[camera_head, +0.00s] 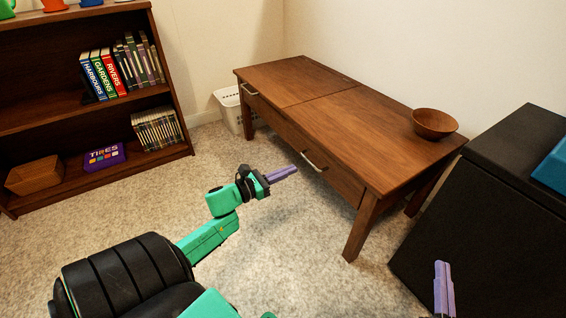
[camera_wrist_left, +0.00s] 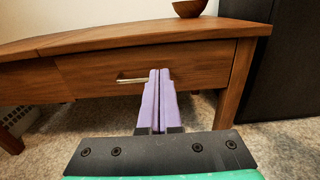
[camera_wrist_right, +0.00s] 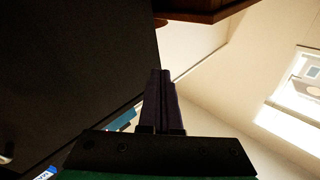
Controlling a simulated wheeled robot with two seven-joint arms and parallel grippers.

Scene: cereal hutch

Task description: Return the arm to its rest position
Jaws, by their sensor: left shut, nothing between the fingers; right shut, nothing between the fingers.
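My left gripper (camera_head: 283,174) is shut and empty, with its purple fingers pointing at the front of the wooden hutch (camera_head: 325,103). In the left wrist view its closed fingers (camera_wrist_left: 160,95) overlap the drawer front (camera_wrist_left: 205,68) beside the metal handle (camera_wrist_left: 133,80); I cannot tell a touch there, and the head view shows a gap. My right gripper (camera_head: 442,272) is shut and empty at the lower right of the head view, its arm out of view. Its closed fingers also show in the right wrist view (camera_wrist_right: 161,95). The drawers look closed.
A wooden bowl (camera_head: 434,123) stands on the hutch top at the right. A black cabinet (camera_head: 490,215) with a blue object (camera_head: 552,168) on top is close to my right gripper. A bookshelf (camera_head: 95,110) stands at the left, and a white basket (camera_head: 228,110) behind the hutch's left end. Carpet between is clear.

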